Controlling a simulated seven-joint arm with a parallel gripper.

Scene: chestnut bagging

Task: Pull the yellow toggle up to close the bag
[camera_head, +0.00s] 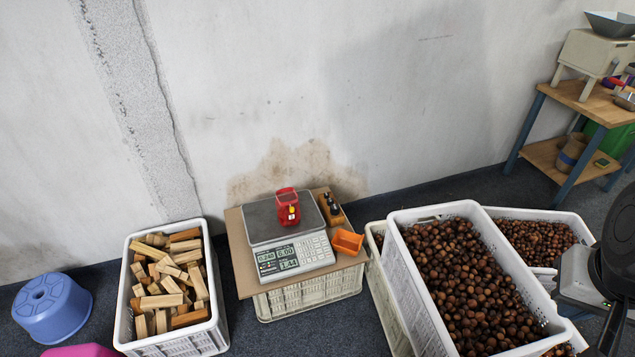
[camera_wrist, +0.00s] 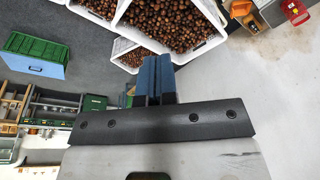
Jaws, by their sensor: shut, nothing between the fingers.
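A small red bag (camera_head: 287,207) stands upright on the scale's (camera_head: 266,232) dark plate. The yellow toggle (camera_head: 292,210) shows as a small spot on the front of the bag. The bag also shows at the top right of the wrist view (camera_wrist: 295,12), with a small yellow spot on it. My gripper (camera_wrist: 153,62) shows in the wrist view with its two blue fingers together and nothing between them. It is well apart from the bag. I cannot make out its fingers in the head view.
The scale stands on cardboard over a white crate (camera_head: 310,293). An orange scoop (camera_head: 347,242) and a wooden holder (camera_head: 331,209) sit beside it. A chestnut crate (camera_head: 392,245) stands to the right, a wood-block crate (camera_head: 128,300) to the left. A blue stool (camera_head: 50,305) is farther left.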

